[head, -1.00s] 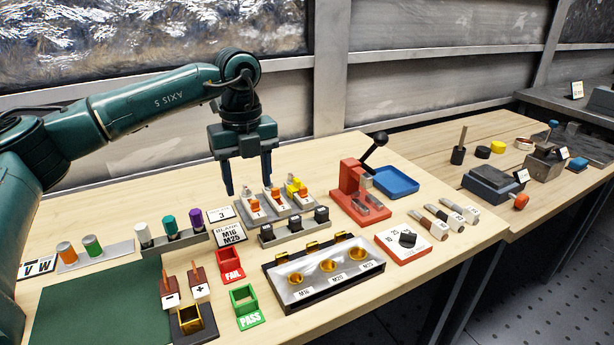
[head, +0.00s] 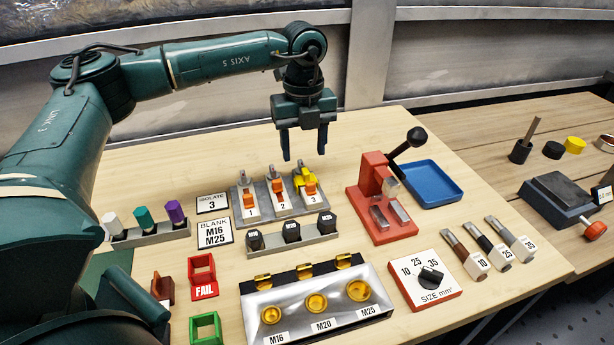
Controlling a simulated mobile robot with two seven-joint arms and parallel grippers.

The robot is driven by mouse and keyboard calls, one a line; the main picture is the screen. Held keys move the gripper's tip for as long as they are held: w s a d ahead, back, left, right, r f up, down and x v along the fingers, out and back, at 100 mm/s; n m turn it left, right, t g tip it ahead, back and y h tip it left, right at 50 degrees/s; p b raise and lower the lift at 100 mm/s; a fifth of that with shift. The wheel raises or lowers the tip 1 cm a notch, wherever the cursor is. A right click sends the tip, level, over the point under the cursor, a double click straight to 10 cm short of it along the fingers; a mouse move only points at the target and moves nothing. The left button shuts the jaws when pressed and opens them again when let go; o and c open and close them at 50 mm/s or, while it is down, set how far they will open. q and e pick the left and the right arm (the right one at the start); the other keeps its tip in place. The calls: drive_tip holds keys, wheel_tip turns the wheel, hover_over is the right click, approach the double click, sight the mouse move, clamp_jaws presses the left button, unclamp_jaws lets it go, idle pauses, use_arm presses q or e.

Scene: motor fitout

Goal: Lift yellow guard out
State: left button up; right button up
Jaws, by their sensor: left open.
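The yellow guard (head: 304,174) sits on the third station, marked 3, at the right end of the grey isolator block (head: 265,210). Orange switch parts show at all three stations, and the guard partly covers the back of the third. My left gripper (head: 304,150) is open and empty, pointing down. In the picture its fingers end just above the yellow guard, with a gap between them and the guard. How far the fingers are in depth from the guard is hard to tell. My right gripper is not in view.
A card reading ISOLATE 3 (head: 212,203) lies left of the block. A rack of black parts (head: 292,235) stands in front. A red press (head: 382,205) with a black-knobbed lever and a blue tray (head: 430,183) stand to the right. Bare wood lies behind the block.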

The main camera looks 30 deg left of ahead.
sight(305, 169)
use_arm(q)
drive_tip(key=shift+d+f, duration=0.1)
drive_tip(key=shift+f, duration=3.5)
drive_tip(key=shift+c, duration=0.4)
drive_tip(key=c, duration=0.7)
drive_tip(key=shift+o, duration=0.2)
wheel_tip(305, 169, up, 10)
drive_tip(key=shift+r, duration=0.1)
